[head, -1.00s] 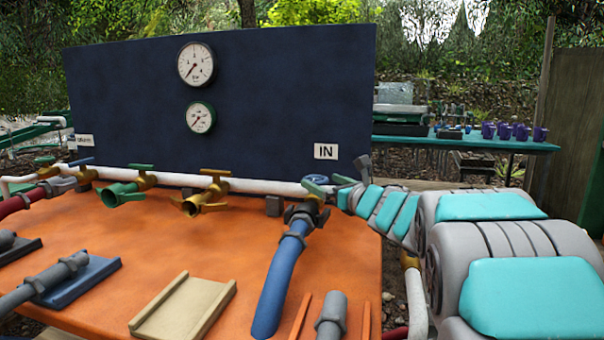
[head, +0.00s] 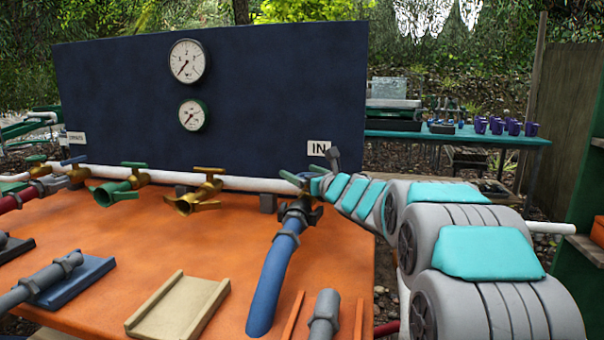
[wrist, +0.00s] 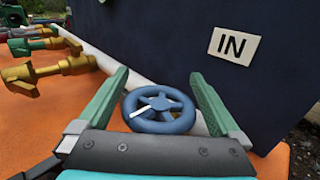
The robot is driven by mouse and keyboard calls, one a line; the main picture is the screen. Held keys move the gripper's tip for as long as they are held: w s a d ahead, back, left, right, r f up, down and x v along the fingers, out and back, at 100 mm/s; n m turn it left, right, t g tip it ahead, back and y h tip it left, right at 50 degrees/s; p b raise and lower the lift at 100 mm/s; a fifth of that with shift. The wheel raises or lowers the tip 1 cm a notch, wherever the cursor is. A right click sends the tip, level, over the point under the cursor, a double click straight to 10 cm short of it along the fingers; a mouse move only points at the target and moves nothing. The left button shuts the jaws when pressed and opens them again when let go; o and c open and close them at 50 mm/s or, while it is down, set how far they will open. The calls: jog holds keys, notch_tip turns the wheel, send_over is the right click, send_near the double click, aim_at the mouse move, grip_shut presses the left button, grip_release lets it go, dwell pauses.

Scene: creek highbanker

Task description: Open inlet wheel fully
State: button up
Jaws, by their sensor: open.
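The inlet wheel (wrist: 160,109) is a small blue handwheel with spokes, one of them white, on the white pipe below the IN label (wrist: 234,45). The label also shows in the head view (head: 318,148). My gripper (wrist: 165,92) is open, with one green finger on each side of the wheel in the wrist view. I cannot tell whether the fingers touch the wheel. In the head view my gripper (head: 305,180) is at the right end of the pipe, and my arm hides most of the wheel.
A blue hose (head: 275,275) runs down from beneath the inlet over the orange table (head: 230,250). Green (head: 118,187) and brass (head: 194,194) taps stand left along the pipe. The dark blue panel (head: 250,100) with two gauges rises close behind.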

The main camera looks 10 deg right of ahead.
jog(key=c, duration=1.1)
jog(key=shift+c, duration=0.2)
jog(key=shift+f+n+y+b, duration=0.15)
jog(key=shift+n+y+b, duration=0.15)
jog(key=shift+b, duration=0.45)
